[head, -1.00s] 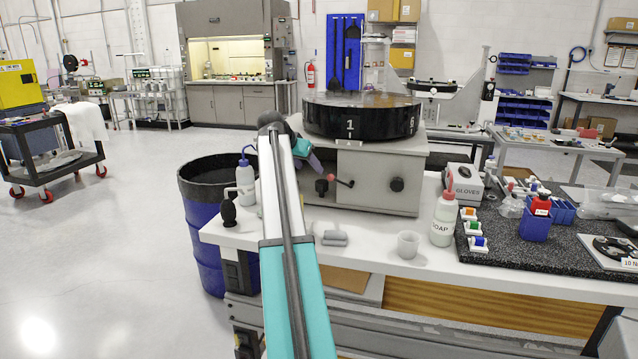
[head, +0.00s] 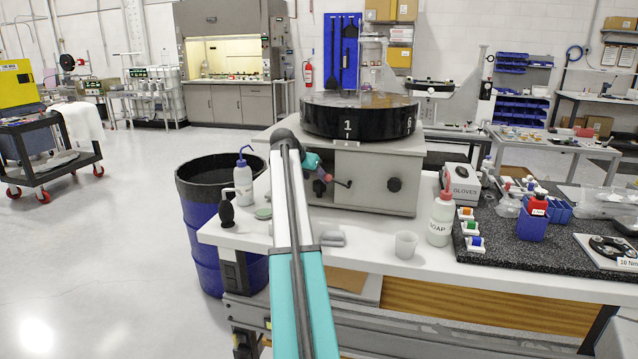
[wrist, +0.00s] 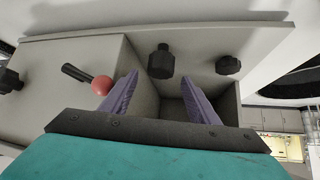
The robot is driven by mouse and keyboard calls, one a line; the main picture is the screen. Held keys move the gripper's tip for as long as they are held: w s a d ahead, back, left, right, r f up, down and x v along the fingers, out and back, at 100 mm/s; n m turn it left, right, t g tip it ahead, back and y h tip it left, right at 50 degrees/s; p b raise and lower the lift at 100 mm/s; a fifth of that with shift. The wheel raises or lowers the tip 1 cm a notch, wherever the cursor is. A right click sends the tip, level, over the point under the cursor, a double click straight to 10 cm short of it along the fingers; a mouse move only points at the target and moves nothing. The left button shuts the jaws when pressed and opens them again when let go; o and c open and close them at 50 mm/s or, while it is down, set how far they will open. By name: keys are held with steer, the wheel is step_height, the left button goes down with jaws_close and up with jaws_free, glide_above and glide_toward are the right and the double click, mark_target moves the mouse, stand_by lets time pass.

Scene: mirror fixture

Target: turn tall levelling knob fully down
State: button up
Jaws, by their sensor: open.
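In the wrist view the tall black knob (wrist: 160,62) sticks out from the grey housing. A shorter black knob (wrist: 228,65) is to its right. My gripper (wrist: 160,82) has two purple fingers spread apart, with the tall knob showing between and beyond their tips. I see no contact, and the remaining gap is hard to judge. In the head view my gripper (head: 322,172) is at the left front of the grey housing (head: 368,185), partly behind my arm. A dark knob (head: 319,187) shows just below it, probably the tall one.
A lever with a red ball (wrist: 102,85) is close beside the left finger. Another black knob (head: 394,185) is on the housing's front, under the black round table (head: 360,118). A wash bottle (head: 243,180), beaker (head: 405,244) and soap bottle (head: 441,220) stand on the bench.

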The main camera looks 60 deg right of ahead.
mark_target(319, 182)
steer(key=shift+x, duration=2.7)
steer(key=c, duration=1)
